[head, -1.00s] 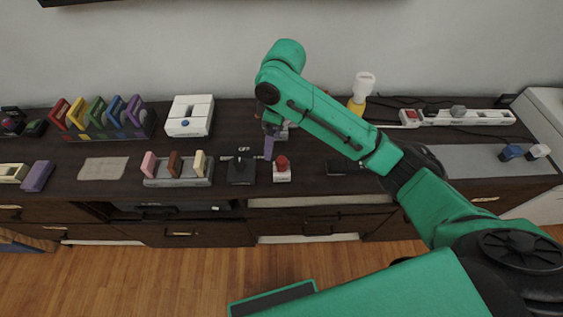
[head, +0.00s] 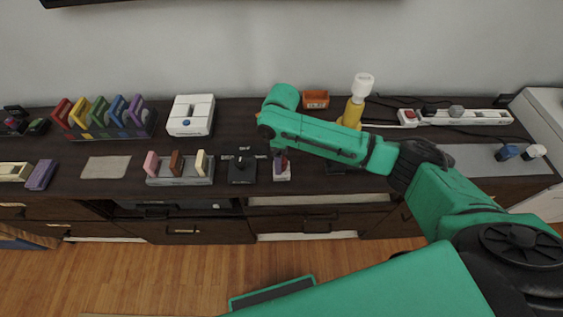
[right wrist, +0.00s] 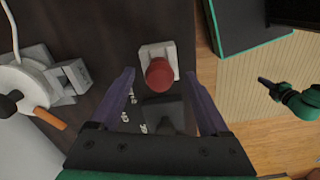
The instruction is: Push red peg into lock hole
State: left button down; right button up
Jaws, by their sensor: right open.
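The red peg (right wrist: 159,75) stands on a small white block (right wrist: 160,49), which I take to be the lock; the peg's top hides any hole. In the head view the white block (head: 282,177) sits near the cabinet's front edge, partly behind my right gripper (head: 278,160). In the right wrist view my right gripper (right wrist: 169,79) is open, its purple fingers apart on either side of the peg; I cannot tell whether either touches it. A green arm with a dark tip, likely my left gripper (right wrist: 268,85), shows small over the floor; its jaw state is unclear.
A black joystick box (head: 242,170) stands just left of the block, and a grey stand with several coloured pieces (head: 180,179) further left. A yellow-and-white bottle (head: 356,108) and an orange box (head: 316,99) stand behind my right arm. In the wrist view a white device (right wrist: 30,88) lies left.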

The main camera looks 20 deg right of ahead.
jog(key=shift+f, duration=0.1)
grip_shut()
